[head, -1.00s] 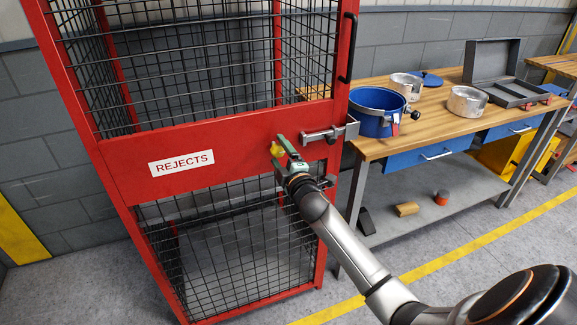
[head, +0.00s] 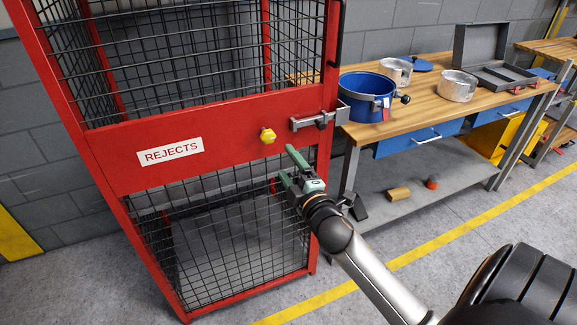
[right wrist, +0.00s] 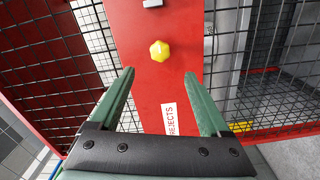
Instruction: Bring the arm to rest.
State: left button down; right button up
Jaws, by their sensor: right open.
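My right gripper (head: 288,166) is open and empty, in front of the lower part of the red cage door in the head view. In the right wrist view its two green fingers (right wrist: 160,84) stand wide apart with nothing between them. A yellow knob (head: 267,135) sits on the red panel (head: 215,135) of the reject cage, above and left of the fingertips and apart from them. The knob also shows in the right wrist view (right wrist: 159,50), beyond the fingers. My left gripper is not in view.
A grey latch (head: 320,120) projects at the cage's right edge. Right of it stands a wooden workbench (head: 425,110) with a blue pot (head: 366,97), metal pots and an open grey case (head: 490,55). A yellow line (head: 420,250) crosses the open floor.

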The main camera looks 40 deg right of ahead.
dwell(0.3)
jog(key=s+a+f+m+g+y, duration=0.3)
jog(key=s+a+f+m+g, duration=0.1)
jog(key=s+a+f, duration=0.5)
jog(key=s+a+f+m+g+y, duration=0.3)
jog(key=s+a+f+m, duration=0.3)
jog(key=f, duration=1.1)
jog(key=s+a+g+p, duration=0.1)
jog(key=s+a, duration=0.3)
jog(key=s, duration=0.3)
jog(key=shift+f+m+y, duration=0.3)
jog(key=shift+f+y, duration=0.1)
jog(key=shift+s, duration=0.1)
